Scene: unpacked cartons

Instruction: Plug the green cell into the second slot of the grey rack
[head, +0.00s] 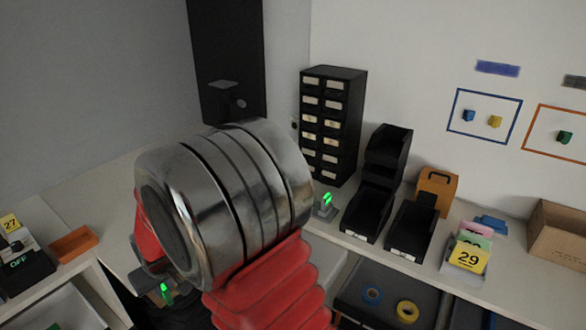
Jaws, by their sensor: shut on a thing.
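My gripper (154,282) shows only in part at the lower left, below my metal wrist joint, which hides much of it. A bright green piece, seemingly the green cell (165,291), shows at its grey jaws, which are shut on it. Its lower end and what lies beneath are hard to make out. I cannot pick out the grey rack or its slots for sure. A small grey holder (324,210) with another bright green piece (326,199) stands on the bench right of my arm, apart from the gripper.
Black bins (367,212) and a black drawer cabinet (332,122) stand behind and right of my arm. Number cards (467,257) and a cardboard box (559,234) are at the right. An orange tray (74,244) lies left. Tape rolls (407,311) lie below the bench.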

